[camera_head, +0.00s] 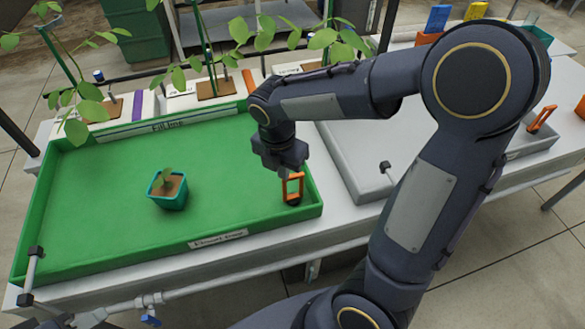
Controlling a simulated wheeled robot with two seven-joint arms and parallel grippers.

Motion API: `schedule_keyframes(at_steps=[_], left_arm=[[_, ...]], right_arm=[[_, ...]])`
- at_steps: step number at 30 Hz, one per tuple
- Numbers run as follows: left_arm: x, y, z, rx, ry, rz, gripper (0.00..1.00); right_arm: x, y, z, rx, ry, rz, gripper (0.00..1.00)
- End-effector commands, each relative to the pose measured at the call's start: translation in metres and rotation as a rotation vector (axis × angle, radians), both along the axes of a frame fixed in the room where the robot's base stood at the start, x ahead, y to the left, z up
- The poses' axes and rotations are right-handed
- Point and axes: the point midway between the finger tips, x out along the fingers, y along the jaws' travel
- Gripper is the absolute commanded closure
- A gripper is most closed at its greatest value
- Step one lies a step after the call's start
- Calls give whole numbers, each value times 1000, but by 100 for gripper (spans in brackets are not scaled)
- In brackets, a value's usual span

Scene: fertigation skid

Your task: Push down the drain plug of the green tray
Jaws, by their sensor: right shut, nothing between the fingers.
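The green tray (110,215) lies on the white bench at the left and centre. An orange handle with a dark round base, which looks like the drain plug (293,188), stands upright in the tray's front right corner. My right gripper (285,167) reaches down from the right, shut and empty, at the top of the orange handle. I cannot tell whether it touches the handle or is just above or behind it. How deep the plug sits in its hole is hard to tell. My left gripper is not in view.
A teal pot (168,197) with a seedling stands in the green tray. A grey tray (345,165) lies to the right, partly behind my arm, with another orange handle (541,119) at its far right. Potted plants line the back. A dark-ended rod (34,265) stands at the front left.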

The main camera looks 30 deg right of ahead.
Motion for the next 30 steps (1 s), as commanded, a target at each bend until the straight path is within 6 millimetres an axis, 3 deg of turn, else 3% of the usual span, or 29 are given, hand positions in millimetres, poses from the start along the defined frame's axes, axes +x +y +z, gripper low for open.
schedule_keyframes(at_steps=[3, 7, 23, 26, 30], left_arm=[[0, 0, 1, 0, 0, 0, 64], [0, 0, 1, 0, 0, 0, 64], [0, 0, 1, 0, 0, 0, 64], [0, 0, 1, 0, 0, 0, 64], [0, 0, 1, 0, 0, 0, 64]], right_arm=[[-1, 2, 17, 0, -1, 1, 100], [-2, 3, 25, 0, 2, 1, 100], [-2, 3, 26, 1, 2, -3, 100], [-9, 1, 30, 29, -13, -82, 100], [-39, -6, 44, 160, -71, -452, 100]])
